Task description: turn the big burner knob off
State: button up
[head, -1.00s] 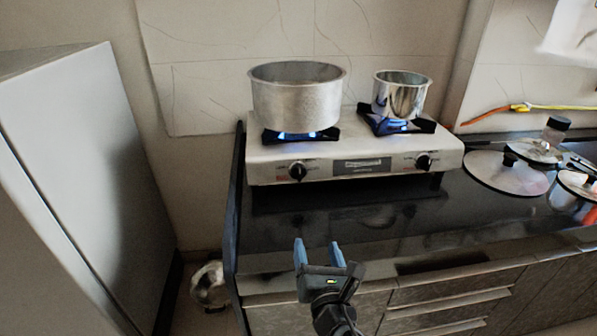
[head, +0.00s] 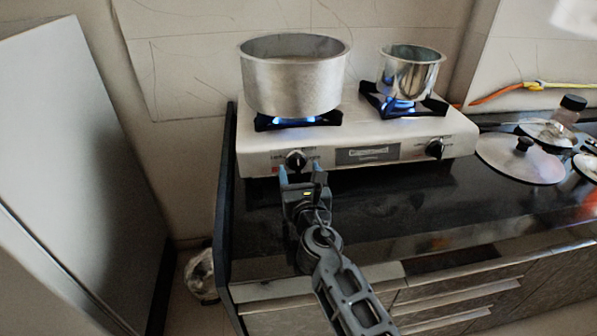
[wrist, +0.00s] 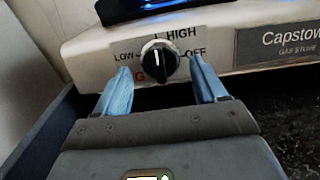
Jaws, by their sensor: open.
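The big burner knob (head: 296,160) is a black dial on the left of the stove's front face, below the large pot. The wrist view shows the same knob (wrist: 159,62) with a light pointer line close to upright, and the labels LOW, HIGH and OFF around it. The big burner (head: 298,121) has a blue flame. My gripper (head: 302,172) is open in front of the knob. In the wrist view its blue fingertips (wrist: 157,75) stand on the left and right of the knob, apart from it and slightly below its centre.
A large pot (head: 293,80) sits on the left burner and a small shiny pot (head: 410,72) on the right one, also lit. A second knob (head: 435,149) is at the right. Lids (head: 520,160) lie on the counter at right. The counter front is clear.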

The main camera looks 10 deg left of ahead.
jog(key=shift+x, duration=0.95)
jog(key=c, duration=1.1)
jog(key=shift+o, duration=0.2)
